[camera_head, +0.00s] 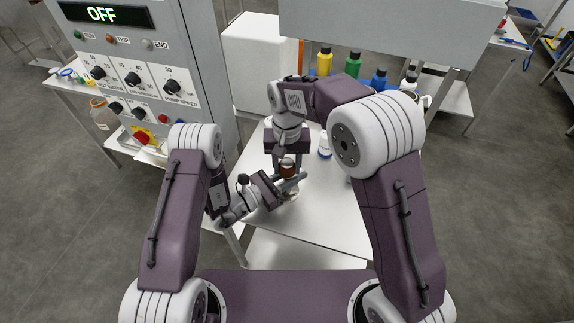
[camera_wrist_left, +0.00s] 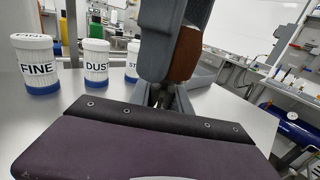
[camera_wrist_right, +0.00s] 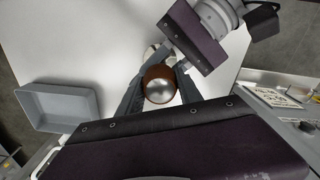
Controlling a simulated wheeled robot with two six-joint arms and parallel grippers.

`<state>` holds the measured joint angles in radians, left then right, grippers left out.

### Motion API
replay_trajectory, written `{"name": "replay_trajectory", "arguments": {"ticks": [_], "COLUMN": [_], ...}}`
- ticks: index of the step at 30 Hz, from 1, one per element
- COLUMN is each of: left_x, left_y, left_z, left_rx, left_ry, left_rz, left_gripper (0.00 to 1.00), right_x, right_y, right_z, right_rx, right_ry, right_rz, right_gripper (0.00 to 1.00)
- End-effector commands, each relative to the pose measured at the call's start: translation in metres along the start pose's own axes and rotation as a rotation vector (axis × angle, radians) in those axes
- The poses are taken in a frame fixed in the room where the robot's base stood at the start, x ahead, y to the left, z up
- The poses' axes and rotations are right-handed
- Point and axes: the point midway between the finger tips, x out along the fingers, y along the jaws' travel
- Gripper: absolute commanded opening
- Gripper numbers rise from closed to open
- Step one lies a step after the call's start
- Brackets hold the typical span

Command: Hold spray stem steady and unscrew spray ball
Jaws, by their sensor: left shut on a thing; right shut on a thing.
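The spray ball (camera_head: 287,168) shows as a brown, rounded piece above the table. From above, in the right wrist view, it has a brown rim and a silvery top (camera_wrist_right: 159,90). My right gripper (camera_head: 286,162) comes down from above and is shut on the ball, with a finger on either side. My left gripper (camera_head: 291,186) reaches in from the left, just below the ball, shut on the stem. The stem is mostly hidden by the fingers. In the left wrist view the ball's brown side (camera_wrist_left: 185,55) shows beside grey right-gripper fingers.
White jars labelled FINE (camera_wrist_left: 35,65) and DUST (camera_wrist_left: 96,67) stand on the table. A grey tray (camera_wrist_right: 62,122) lies near them. Coloured bottles stand at the back, the green one (camera_head: 352,64) among them. A control panel (camera_head: 135,75) reading OFF rises at the left. The front table top is clear.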

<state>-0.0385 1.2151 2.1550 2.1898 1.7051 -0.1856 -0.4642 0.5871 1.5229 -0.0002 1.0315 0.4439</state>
Motion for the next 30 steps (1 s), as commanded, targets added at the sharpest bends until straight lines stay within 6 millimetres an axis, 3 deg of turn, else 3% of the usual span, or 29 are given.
{"name": "replay_trajectory", "arguments": {"ticks": [6,9,13,16,30], "left_x": [-0.0001,-0.0001,-0.0001,-0.0001,-0.0001], "left_y": [-0.0002,-0.0002,-0.0002,-0.0001,-0.0001], "left_z": [-0.0007,-0.0007,-0.0007,-0.0007,-0.0006], "left_rx": [-0.001,-0.001,-0.001,-0.001,-0.001], "left_ry": [0.002,0.002,0.002,0.002,0.002], "left_rz": [0.0,0.0,0.0,0.0,0.0], "left_gripper": [0.0,0.0,0.0,0.0,0.0], "right_x": [-0.0007,-0.0009,-0.0011,-0.0011,-0.0011], "right_y": [-0.0002,-0.0001,-0.0001,-0.0001,0.0], "right_z": [0.0,0.0001,0.0001,0.0001,0.0001], "right_rx": [-0.731,-1.029,-1.296,-1.397,-1.391], "right_ry": [0.001,0.001,0.0,0.0,0.0], "right_rz": [0.0,0.0,0.0,0.0,0.0], "right_gripper": [0.0,0.0,0.0,0.0,0.0]}}
